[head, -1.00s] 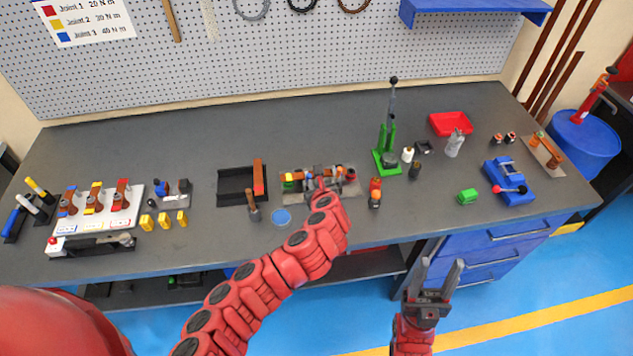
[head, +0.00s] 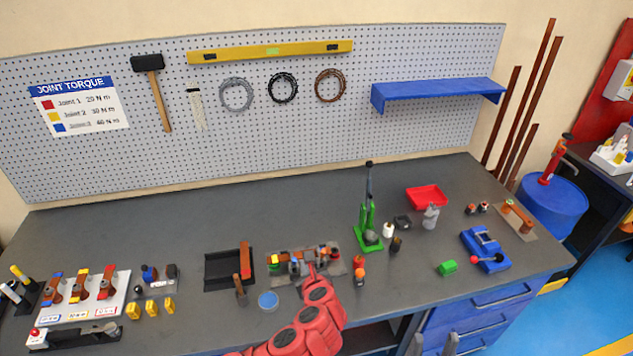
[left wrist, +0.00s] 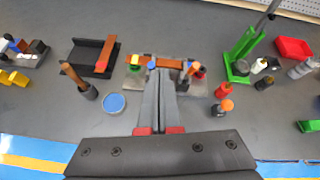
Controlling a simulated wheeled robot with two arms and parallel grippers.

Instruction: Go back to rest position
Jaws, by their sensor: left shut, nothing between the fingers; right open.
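My left gripper (left wrist: 167,98) is shut and empty in the left wrist view, with its fingers pointing at the fixture plate (left wrist: 134,82) that carries small coloured parts and a copper bar. In the head view the red left arm reaches from the bottom to the front of this fixture (head: 290,277), and the left gripper (head: 312,266) shows small there. I cannot tell whether the fingertips touch the fixture. My right gripper (head: 432,345) shows only its two spread finger ends at the bottom edge, in front of the blue drawers. It is open.
A black tray (head: 220,272), a blue disc (head: 268,300), a green lever press (head: 368,232), a red bin (head: 426,196) and a blue bending tool (head: 486,250) stand on the grey bench. The board with coloured joints (head: 85,300) is at left. Bare bench lies behind them.

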